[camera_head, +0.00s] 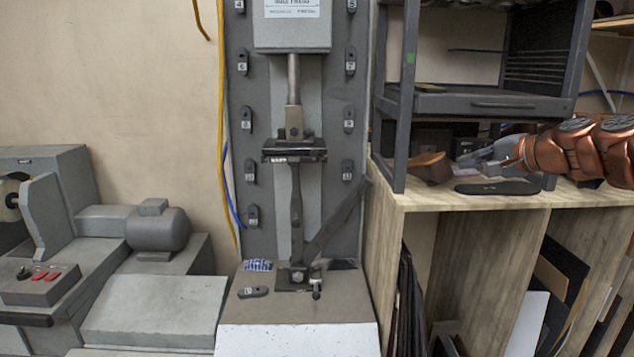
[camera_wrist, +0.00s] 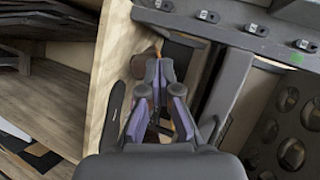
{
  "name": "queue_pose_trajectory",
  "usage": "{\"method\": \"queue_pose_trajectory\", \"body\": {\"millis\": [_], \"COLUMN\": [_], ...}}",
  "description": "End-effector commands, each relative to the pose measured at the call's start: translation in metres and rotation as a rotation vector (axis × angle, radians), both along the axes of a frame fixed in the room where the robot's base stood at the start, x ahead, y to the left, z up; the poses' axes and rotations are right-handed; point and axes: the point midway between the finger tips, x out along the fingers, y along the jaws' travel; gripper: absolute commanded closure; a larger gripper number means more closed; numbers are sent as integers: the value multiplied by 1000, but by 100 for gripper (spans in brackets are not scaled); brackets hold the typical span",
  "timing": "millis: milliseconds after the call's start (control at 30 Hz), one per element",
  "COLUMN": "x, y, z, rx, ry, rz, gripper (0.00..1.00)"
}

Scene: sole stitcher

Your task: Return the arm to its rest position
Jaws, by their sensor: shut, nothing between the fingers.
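My copper-coloured arm (camera_head: 585,150) reaches in from the right edge in the head view. My gripper (camera_head: 468,160) is grey, points left and is above the wooden bench top, near the dark metal rack. In the wrist view my gripper (camera_wrist: 160,72) has its fingertips together with nothing seen between them. A flat black sole (camera_head: 497,187) lies on the bench below my gripper, and it also shows in the wrist view (camera_wrist: 112,110), left of the fingers. A brown wooden form (camera_head: 430,168) stands left of the fingertips.
The dark rack (camera_head: 398,110) stands close beside my gripper. The wooden bench (camera_head: 412,200) has shelves holding dark sheets below. The tall grey machine (camera_head: 292,150) with numbered soles stands left of the bench. A grey motor unit (camera_head: 158,228) is at the far left.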

Motion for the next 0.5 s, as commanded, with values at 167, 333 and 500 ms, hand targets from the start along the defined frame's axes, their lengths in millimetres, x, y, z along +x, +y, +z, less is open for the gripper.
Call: {"method": "queue_pose_trajectory", "body": {"millis": [167, 333, 500], "x": [-42, -102, -176], "y": [93, 159, 199], "z": [-45, -99, -158], "rx": [-143, -298, -458], "ry": [120, 247, 381], "rz": [184, 356, 512], "gripper": [100, 100, 100]}}
